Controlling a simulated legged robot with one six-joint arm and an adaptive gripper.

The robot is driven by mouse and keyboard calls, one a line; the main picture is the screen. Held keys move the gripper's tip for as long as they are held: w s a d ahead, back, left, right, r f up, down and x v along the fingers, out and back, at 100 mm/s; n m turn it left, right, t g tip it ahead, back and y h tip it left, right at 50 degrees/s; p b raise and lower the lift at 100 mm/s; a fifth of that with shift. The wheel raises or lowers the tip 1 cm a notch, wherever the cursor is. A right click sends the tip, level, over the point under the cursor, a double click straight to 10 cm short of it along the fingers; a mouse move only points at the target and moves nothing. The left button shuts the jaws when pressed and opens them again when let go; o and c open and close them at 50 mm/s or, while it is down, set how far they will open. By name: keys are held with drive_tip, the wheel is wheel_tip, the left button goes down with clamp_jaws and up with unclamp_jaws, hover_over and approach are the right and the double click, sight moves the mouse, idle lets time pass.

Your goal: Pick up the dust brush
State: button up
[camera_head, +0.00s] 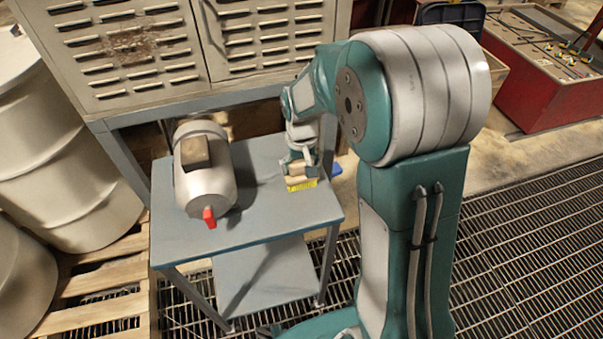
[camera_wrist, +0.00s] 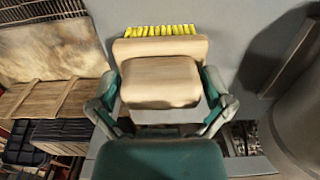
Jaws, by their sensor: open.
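The dust brush (camera_head: 301,184) has a pale wooden body and yellow bristles. It is at the right part of the small grey table (camera_head: 262,218), partly hidden by my arm in the head view. In the wrist view the brush (camera_wrist: 160,78) lies in the middle, its bristles along the far edge. My gripper (camera_head: 300,160) is right over the brush. In the wrist view my gripper (camera_wrist: 163,95) is open, with one finger on each side of the wooden block. I cannot tell whether the fingers touch it.
A grey motor-like cylinder (camera_head: 208,185) with a red tip (camera_head: 209,217) stands on the table's left part. A blue object (camera_head: 336,169) shows by the right edge. A vented cabinet (camera_head: 135,55) is behind. Drums (camera_head: 75,135) are at left, a red box (camera_head: 545,95) at right.

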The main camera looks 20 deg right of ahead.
drive_tip(key=shift+a, duration=0.45)
drive_tip(key=c, duration=0.9)
drive_tip(key=shift+d, duration=0.2)
drive_tip(key=shift+c, duration=0.3)
drive_tip(key=shift+d, duration=0.15)
